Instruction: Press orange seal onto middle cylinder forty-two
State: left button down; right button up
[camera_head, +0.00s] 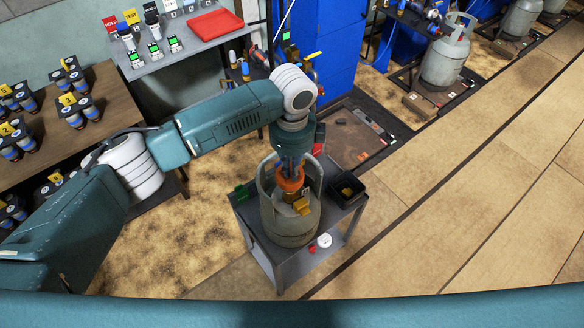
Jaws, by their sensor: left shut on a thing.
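A grey gas cylinder (285,228) stands upright on a small grey metal stand in the middle of the view. Its collar surrounds a brass valve (291,199), and a yellow tag (301,206) hangs at its front. My left gripper (291,170) points down over the cylinder top, inside the collar. It is shut on the orange seal (290,184), which sits at the top of the valve. The fingertips are partly hidden, and I cannot tell whether the seal is pressed home. My right gripper is not in view.
The stand (279,262) also carries a green block (241,192) at left and a black bin (346,191) at right. A shelf (107,105) with small bottles is at left, a bench with a red tray (216,24) behind.

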pick_arm(q)
jog(key=shift+p, duration=0.6)
dwell(0.6)
jog(key=shift+n+p, duration=0.3)
jog(key=shift+p, duration=0.2)
dwell(0.5)
jog(key=shift+f+b, duration=0.75)
jog(key=shift+f, duration=0.9)
jog(key=c, duration=1.8)
grip_release()
